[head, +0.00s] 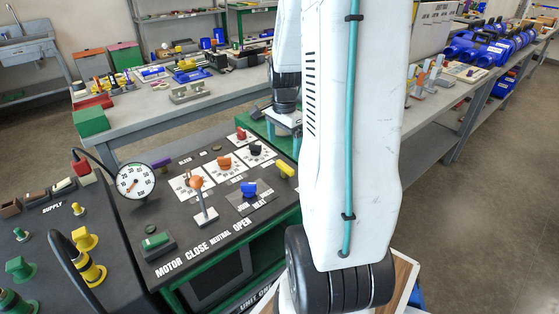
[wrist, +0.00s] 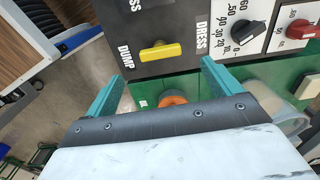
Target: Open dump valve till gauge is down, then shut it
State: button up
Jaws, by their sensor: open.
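The dump valve is a yellow bar handle (wrist: 160,51) beside the word DUMP on the black panel in the wrist view. It lies roughly level in that picture, across the line of the lettering. A yellow handle (head: 284,170) at the panel's right edge in the head view looks like the same one. My gripper (wrist: 162,72) is open and empty. Its two teal fingers are spread on either side of the handle in the picture and appear short of it, not touching. The round white gauge (head: 136,181) stands at the panel's left; its needle is too small to read surely.
Black and red dials (wrist: 252,34) sit right of the handle in the wrist view. An orange round part (wrist: 172,100) is on the green cart body below. A tall lever (head: 204,203) and blue knob (head: 248,188) stand on the panel. My arm hides the cart's right side.

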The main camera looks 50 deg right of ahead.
aim_at(285, 165)
jog(key=f, duration=0.8)
jog(key=shift+s+d+f, duration=0.1)
jog(key=shift+d+f, duration=0.1)
jog(key=shift+d, duration=0.1)
jog(key=c, duration=1)
